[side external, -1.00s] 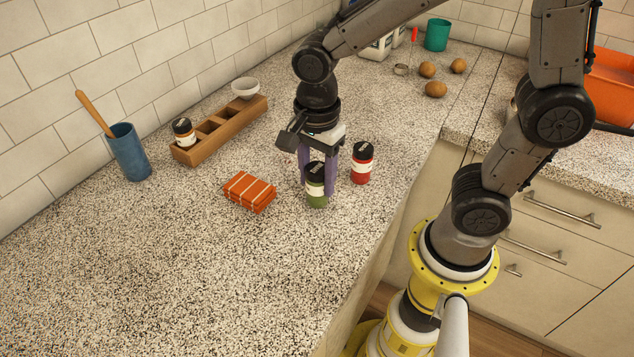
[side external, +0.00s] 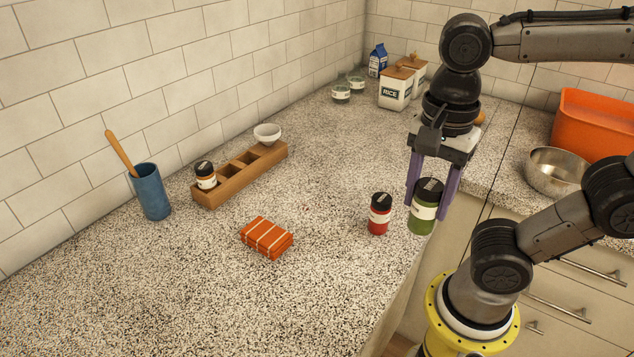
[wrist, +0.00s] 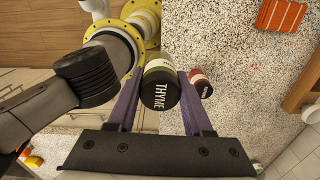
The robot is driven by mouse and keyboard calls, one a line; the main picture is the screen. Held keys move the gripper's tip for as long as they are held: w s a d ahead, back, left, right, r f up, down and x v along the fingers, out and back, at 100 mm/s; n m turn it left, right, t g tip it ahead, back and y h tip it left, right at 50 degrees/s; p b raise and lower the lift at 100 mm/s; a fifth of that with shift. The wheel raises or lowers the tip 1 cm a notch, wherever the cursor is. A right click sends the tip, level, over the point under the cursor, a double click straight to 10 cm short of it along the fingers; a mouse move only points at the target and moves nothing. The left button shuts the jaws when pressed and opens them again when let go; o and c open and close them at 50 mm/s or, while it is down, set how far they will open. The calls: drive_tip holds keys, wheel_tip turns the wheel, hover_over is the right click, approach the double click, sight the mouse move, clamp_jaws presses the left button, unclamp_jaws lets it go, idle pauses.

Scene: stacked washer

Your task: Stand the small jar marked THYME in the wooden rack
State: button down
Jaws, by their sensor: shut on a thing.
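The jar marked THYME (wrist: 160,88) has a black lid, a pale label and green contents. My gripper (side external: 431,205) is shut on this jar, with a purple finger on either side of it. In the side external view the green jar (side external: 423,212) hangs upright or nearly so at the counter's front edge, seemingly raised. In the wrist view its lid faces the camera between my fingers. The wooden rack (side external: 240,184) stands near the tiled wall, left of my gripper. A black-lidded jar (side external: 205,176) stands in its near-left compartment; the middle compartments look empty.
A red jar (side external: 379,216) stands close left of the held jar. An orange strapped bundle (side external: 266,238) lies between it and the rack. A blue cup with a wooden stick (side external: 151,192) and a white bowl (side external: 267,134) flank the rack.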

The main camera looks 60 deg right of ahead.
drive_tip(key=w+a+r+m, duration=0.1)
drive_tip(key=w+a+r, duration=0.1)
drive_tip(key=w+r, duration=0.6)
drive_tip(key=m, duration=0.3)
hover_over(243, 169)
drive_tip(key=w+a, duration=0.2)
wheel_tip(243, 169, down, 16)
drive_tip(key=shift+w+a+f, duration=0.15)
drive_tip(key=shift+w+f, duration=0.05)
drive_tip(key=shift+f, duration=1.8)
drive_tip(key=shift+f, duration=0.1)
